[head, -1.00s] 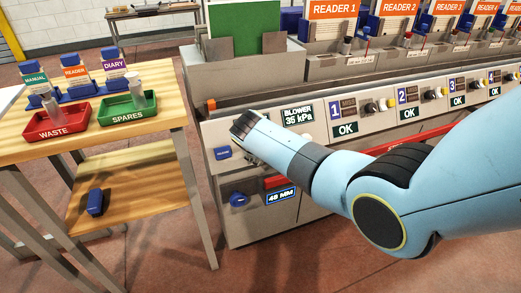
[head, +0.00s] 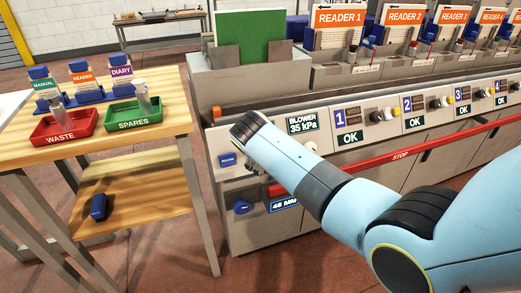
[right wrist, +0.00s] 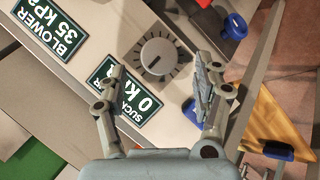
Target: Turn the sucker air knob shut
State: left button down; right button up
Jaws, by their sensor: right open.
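A round grey knob (right wrist: 157,57) with a ring of marks and a dark pointer line sits on the light panel in the right wrist view. Beside it is a green sign (right wrist: 140,98) reading "SUCK..." and "0 kP...", partly covered by a finger. My right gripper (right wrist: 160,78) is open and empty, with one finger on each side of the knob in the picture. I cannot tell how far the fingertips are from the panel. In the head view my right arm hides the knob. My left gripper is not in view.
A "BLOWER 35 kPa" sign (head: 302,124) is on the same panel. A blue knob (head: 242,207) and a "48 MM" sign (head: 284,203) sit lower. A red stop bar (head: 400,155) runs along the front. A wooden table (head: 165,95) with trays stands left.

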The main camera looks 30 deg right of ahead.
jog(key=v, duration=0.8)
jog(key=shift+f, duration=0.1)
jog(key=s+f+n+g+y, duration=0.15)
jog(key=s+f+g, duration=0.35)
jog(key=s+f, duration=1.95)
jog(key=s+f+m+y, duration=0.1)
jog(key=s+f+m, duration=0.2)
jog(key=s, duration=1)
jog(key=s+f+m+y, duration=0.2)
jog(key=s+f+m, duration=0.1)
jog(key=s+f, duration=0.7)
jog(key=shift+s+d+f, duration=0.2)
jog(key=shift+s+f, duration=0.05)
jog(key=shift+s, duration=1.2)
